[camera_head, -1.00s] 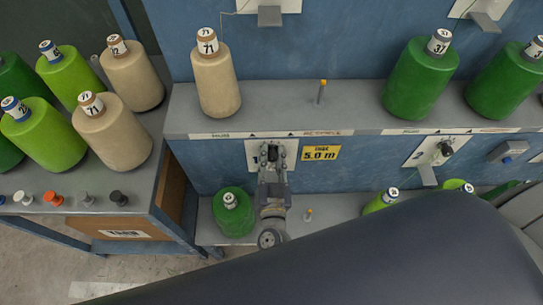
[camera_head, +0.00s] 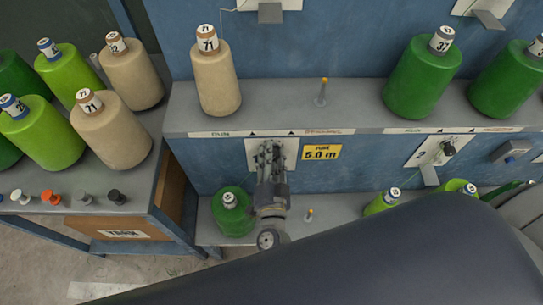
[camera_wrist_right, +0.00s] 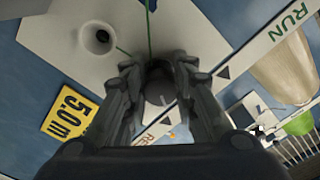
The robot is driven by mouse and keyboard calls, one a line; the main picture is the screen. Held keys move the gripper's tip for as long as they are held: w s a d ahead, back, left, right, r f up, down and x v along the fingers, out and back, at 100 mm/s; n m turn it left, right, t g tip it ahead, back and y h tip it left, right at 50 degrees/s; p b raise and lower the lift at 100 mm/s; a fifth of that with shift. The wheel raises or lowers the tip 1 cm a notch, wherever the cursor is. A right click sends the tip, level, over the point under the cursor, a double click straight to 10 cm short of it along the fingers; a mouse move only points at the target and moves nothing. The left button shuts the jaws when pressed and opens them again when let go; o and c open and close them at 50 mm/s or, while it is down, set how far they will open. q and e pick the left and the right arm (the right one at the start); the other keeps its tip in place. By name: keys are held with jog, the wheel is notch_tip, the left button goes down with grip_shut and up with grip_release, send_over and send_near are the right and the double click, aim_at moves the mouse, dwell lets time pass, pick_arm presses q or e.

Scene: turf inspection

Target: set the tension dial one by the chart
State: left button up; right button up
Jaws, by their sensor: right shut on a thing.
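Tension dial one sits on a white plate (camera_head: 291,150) on the blue front panel, below the left part of the shelf. My right gripper (camera_head: 269,150) reaches up to this plate and hides most of the dial. In the right wrist view, the grey dial knob (camera_wrist_right: 160,92) lies between the two fingers of my right gripper (camera_wrist_right: 158,72), which are shut on it. The dial's pointer and scale marks are too hidden to read. I cannot make out a chart in these views. My left gripper is not in view.
A yellow "5.0 m" label (camera_head: 321,152) is right of the plate. A beige cone marked 71 (camera_head: 217,82) and a peg (camera_head: 321,93) stand on the shelf above. A green cone (camera_head: 232,212) stands below left of my gripper. A second dial (camera_head: 441,152) is farther right.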

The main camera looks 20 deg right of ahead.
jog(key=shift+m, duration=1)
jog(key=o, duration=1.1)
jog(key=v, duration=1.2)
